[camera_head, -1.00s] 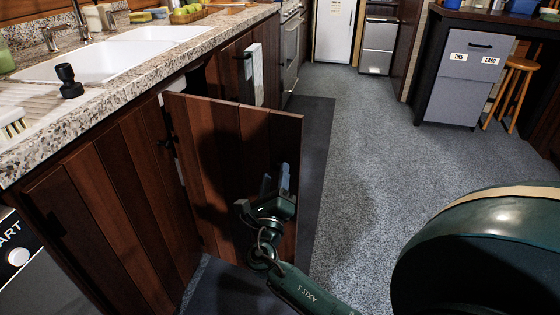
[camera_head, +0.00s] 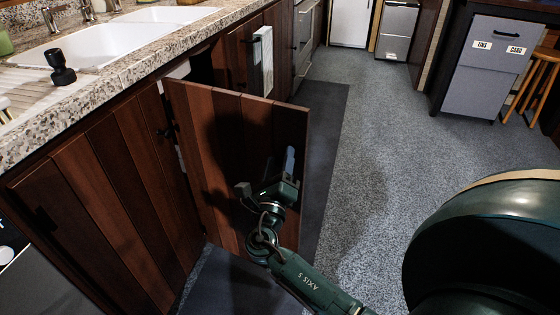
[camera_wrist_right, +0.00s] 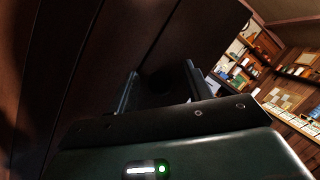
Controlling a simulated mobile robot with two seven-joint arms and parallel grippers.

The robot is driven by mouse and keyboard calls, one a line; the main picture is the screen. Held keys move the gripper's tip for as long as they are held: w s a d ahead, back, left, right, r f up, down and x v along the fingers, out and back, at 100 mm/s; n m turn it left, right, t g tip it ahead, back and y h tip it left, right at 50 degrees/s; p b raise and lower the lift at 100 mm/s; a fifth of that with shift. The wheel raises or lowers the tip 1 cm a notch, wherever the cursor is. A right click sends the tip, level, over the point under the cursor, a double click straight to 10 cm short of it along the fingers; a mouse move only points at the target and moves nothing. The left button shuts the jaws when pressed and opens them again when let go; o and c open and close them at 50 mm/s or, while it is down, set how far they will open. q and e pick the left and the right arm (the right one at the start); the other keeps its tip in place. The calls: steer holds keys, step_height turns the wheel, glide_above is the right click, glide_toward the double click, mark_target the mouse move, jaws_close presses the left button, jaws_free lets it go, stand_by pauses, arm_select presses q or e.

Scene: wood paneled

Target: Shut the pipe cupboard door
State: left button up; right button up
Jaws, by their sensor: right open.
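The pipe cupboard door (camera_head: 222,140) is dark wood with vertical planks. It stands open, swung out from the counter front, with a dark opening behind it under the sink. My right gripper (camera_head: 267,172) is in front of the door's face, towards its free edge. Its two fingers are spread with nothing between them. In the right wrist view the open fingers (camera_wrist_right: 160,88) point at the dark planks of the door (camera_wrist_right: 95,60); I cannot tell whether they touch it. My left gripper is not in view.
The granite counter (camera_head: 115,95) with a white sink (camera_head: 90,52) runs along the left. A closed cupboard door (camera_head: 105,190) is left of the open one. A towel (camera_head: 263,60) hangs beyond it. The grey floor (camera_head: 385,130) to the right is clear.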

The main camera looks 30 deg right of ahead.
jaws_close()
stand_by(0.4)
steer(key=shift+d, duration=0.1)
